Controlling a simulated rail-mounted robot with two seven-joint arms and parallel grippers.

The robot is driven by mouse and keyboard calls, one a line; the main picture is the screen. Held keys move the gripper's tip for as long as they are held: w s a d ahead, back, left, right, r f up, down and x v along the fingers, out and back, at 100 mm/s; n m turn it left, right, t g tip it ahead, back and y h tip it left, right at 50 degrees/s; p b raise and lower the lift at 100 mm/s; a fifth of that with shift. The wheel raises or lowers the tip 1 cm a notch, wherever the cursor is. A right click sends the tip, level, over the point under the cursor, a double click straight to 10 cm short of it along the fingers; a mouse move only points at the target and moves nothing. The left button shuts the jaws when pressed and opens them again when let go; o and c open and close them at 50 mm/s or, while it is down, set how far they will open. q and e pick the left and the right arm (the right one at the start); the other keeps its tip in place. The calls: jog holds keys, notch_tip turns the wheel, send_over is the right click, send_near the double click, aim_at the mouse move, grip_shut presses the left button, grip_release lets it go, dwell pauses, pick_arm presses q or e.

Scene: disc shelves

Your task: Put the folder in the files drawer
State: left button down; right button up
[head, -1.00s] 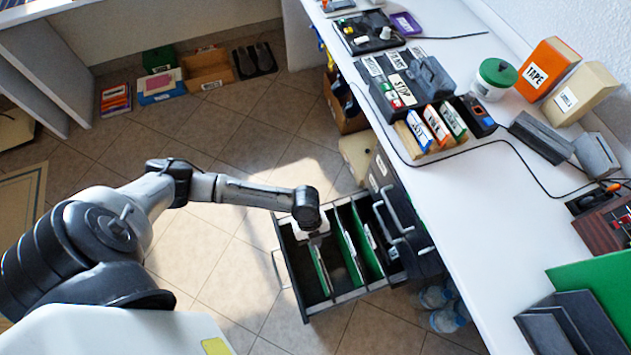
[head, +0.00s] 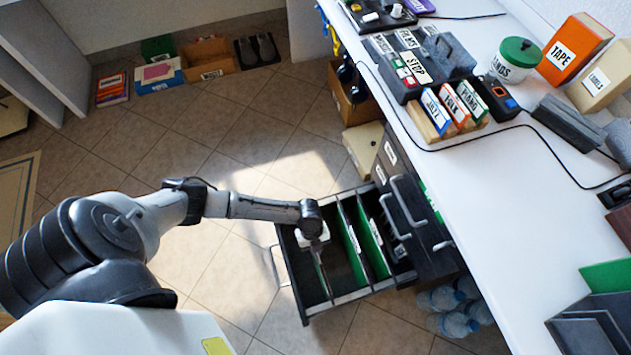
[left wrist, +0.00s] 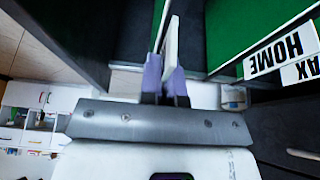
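The files drawer (head: 291,278) is pulled out from the dark cabinet under the white counter in the head view. Two upright green folders (head: 354,252) stand inside it, and label tabs reading HOME (left wrist: 275,53) and another ending in AX show in the left wrist view. My left gripper (head: 318,242) is over the drawer's front compartment, pointing down. Its purple fingertips (left wrist: 165,84) are close together around a thin folder, seen nearly edge-on with a pale strip (left wrist: 171,42). The folder hangs down inside the drawer; its lower edge is hard to see. My right gripper is out of view.
The cabinet (head: 412,205) with grey handles stands right of the drawer. Above it, the counter (head: 520,190) holds labelled boxes, a green-lidded jar (head: 515,58) and cables. Water bottles (head: 450,305) lie beneath it.

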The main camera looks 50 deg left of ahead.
pick_arm(q)
jog(key=shift+f+b, duration=1)
jog(key=shift+f, duration=1.05)
jog(key=c, duration=1.3)
grip_release()
jog(key=shift+c, duration=0.2)
